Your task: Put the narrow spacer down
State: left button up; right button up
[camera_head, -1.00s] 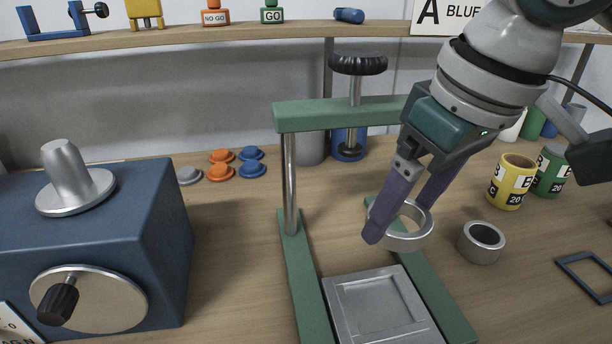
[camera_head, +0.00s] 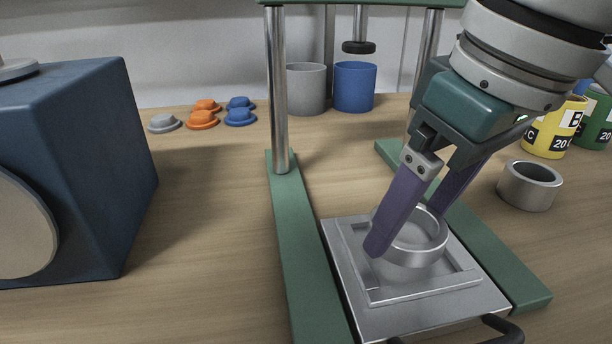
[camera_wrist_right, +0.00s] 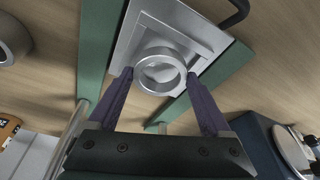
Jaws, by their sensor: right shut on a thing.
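The narrow spacer, a light grey metal ring (camera_head: 412,259), is between the purple fingers of my right gripper (camera_head: 408,228), which is shut on it. In the right wrist view the ring (camera_wrist_right: 160,89) sits between the two fingertips (camera_wrist_right: 160,75), one on each side. The ring is level over the grey metal plate (camera_head: 350,300) with its raised square border, inside the green press frame (camera_head: 297,255). I cannot tell whether its underside touches the plate. The far finger is partly hidden behind the ring. My left gripper is not in view.
A second, thicker-walled ring (camera_head: 530,186) stands right of the frame. A blue box (camera_head: 90,170) stands at the left. Grey and blue cups (camera_head: 354,88) and orange, blue and grey caps (camera_head: 202,119) are behind. A dark handle (camera_head: 500,330) is at the plate's front.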

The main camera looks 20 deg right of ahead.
jog(key=shift+f, duration=0.25)
jog(key=shift+f, duration=0.4)
jog(key=o, duration=1.3)
jog(key=shift+c, duration=0.2)
jog(key=shift+r, duration=0.3)
jog(key=p+v, duration=0.5)
jog(key=v, duration=0.7)
jog(key=shift+r, duration=0.4)
